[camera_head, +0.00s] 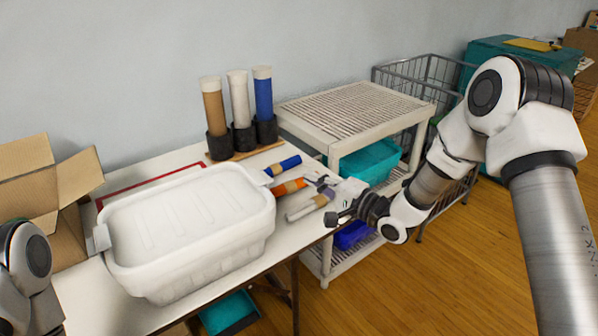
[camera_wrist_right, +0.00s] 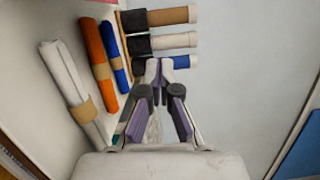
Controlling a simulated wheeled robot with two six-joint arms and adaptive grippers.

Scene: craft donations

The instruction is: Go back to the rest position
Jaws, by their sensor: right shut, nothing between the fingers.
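My right gripper (camera_head: 318,184) is over the table's right end, close to the lying rolls; in the right wrist view (camera_wrist_right: 167,68) its fingertips are together with nothing between them. A blue roll (camera_head: 286,165), an orange roll (camera_head: 288,188) and a whitish roll (camera_head: 301,210) with a tan band lie on the table. In the right wrist view the whitish roll (camera_wrist_right: 66,75), orange roll (camera_wrist_right: 96,58) and blue roll (camera_wrist_right: 113,52) lie left of the fingers. Part of my left arm shows at the left edge; its gripper is out of view.
Brown (camera_head: 213,108), white (camera_head: 238,95) and blue (camera_head: 263,95) rolls stand upright in black cups behind the lying rolls. A cardboard box (camera_head: 28,180) is left. A white shelf (camera_head: 345,110) and wire basket stand right.

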